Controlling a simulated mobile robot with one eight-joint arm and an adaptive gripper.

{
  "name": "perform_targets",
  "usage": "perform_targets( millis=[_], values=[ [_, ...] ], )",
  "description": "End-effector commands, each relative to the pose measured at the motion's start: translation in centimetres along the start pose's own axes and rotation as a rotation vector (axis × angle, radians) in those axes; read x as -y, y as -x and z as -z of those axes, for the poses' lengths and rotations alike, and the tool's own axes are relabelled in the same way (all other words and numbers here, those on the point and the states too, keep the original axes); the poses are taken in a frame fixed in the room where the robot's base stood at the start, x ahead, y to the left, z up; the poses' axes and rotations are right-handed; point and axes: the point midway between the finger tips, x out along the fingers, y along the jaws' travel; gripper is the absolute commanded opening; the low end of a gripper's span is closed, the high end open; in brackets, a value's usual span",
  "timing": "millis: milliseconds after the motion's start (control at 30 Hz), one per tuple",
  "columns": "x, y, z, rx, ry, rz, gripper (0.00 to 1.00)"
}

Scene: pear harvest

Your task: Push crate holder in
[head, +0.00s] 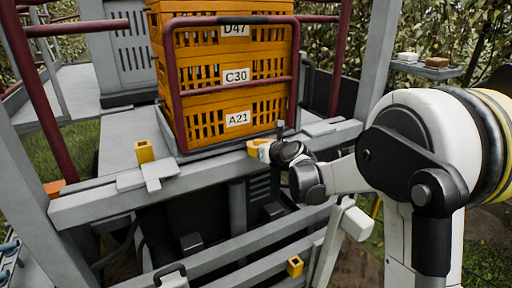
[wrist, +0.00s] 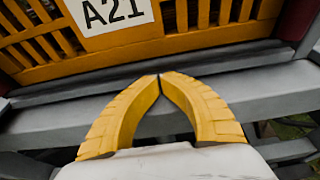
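The crate holder appears to be the dark red tube frame (head: 297,70) with a grey base tray around a stack of orange crates. The crates read D47 (head: 195,37), C30 (head: 200,75) and A21 (head: 200,132) from top to bottom. My gripper (head: 256,148) is in front of the holder's lower edge, right of the A21 label. In the wrist view its yellow fingers (wrist: 160,76) meet at the tips with nothing between them. The tips point at the grey ledge below the A21 crate (wrist: 200,38); whether they touch it I cannot tell.
A grey beam (head: 210,172) runs across below the holder. A small yellow block (head: 145,152) stands on the platform at left, and another (head: 295,266) sits lower down. A small shelf (head: 425,69) with two blocks is at the far right. Red rails flank the crates.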

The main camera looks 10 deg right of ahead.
Motion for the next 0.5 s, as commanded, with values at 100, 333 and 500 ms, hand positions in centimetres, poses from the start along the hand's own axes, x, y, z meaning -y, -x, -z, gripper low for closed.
perform_targets(
  millis=[100,333,500],
  values=[
    [-0.1,-2.3,-1.0,0.004,-0.001,0.000,0.00],
    [-0.1,-7.5,-2.6,0.004,-0.001,0.000,0.00],
    [0.0,-11.0,-3.8,0.004,-0.001,0.001,0.00]
  ],
)
